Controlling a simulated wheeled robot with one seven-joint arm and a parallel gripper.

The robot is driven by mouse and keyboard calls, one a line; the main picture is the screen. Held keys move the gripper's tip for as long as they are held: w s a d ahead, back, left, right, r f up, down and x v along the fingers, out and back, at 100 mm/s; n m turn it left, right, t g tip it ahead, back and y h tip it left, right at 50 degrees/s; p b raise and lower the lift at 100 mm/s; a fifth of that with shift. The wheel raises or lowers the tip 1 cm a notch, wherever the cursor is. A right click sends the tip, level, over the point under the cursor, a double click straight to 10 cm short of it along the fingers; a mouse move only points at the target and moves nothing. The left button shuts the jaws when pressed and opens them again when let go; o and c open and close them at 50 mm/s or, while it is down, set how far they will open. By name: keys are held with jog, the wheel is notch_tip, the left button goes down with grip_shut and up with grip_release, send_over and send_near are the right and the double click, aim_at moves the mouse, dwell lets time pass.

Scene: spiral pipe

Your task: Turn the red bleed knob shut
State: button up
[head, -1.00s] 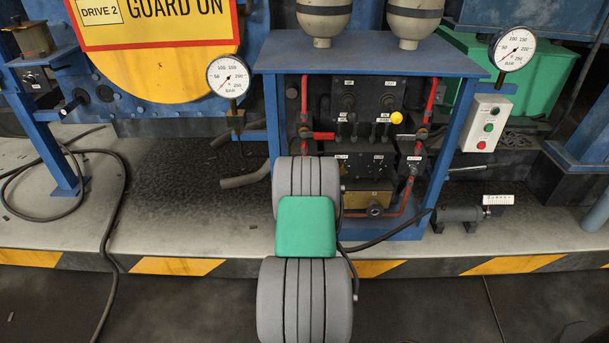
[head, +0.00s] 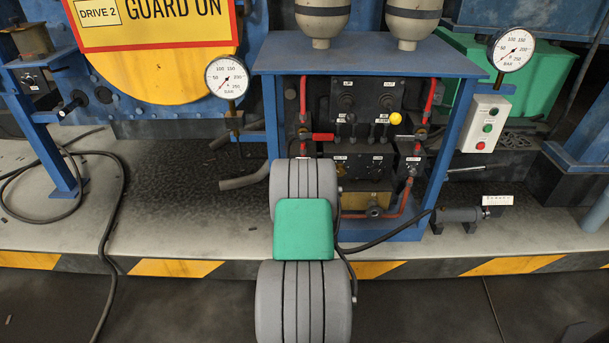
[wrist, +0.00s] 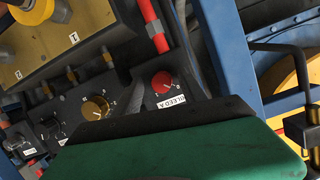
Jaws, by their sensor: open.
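The red bleed knob (wrist: 163,82) is in the wrist view, on a small dark plate with a white label reading BLEED A. It stands just beyond the dark front edge of my gripper (wrist: 160,121), with a visible gap between them. My gripper's green body fills the bottom of the wrist view. In the head view my own grey and green arm covers the lower left of the panel, hiding the gripper, and I cannot make out this knob there.
A yellow-brown knob (wrist: 95,108) and dark knobs sit beside the red one. A red pipe (wrist: 152,25) and a blue post (wrist: 240,60) are close by. In the head view, a yellow ball handle (head: 396,118) and a black hose (head: 385,239) show at the cabinet.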

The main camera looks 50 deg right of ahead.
jog(key=p+v, duration=0.2)
jog(key=v, duration=0.5)
jog(key=shift+s+a, duration=0.2)
jog(key=shift+a, duration=0.1)
jog(key=shift+r, duration=0.1)
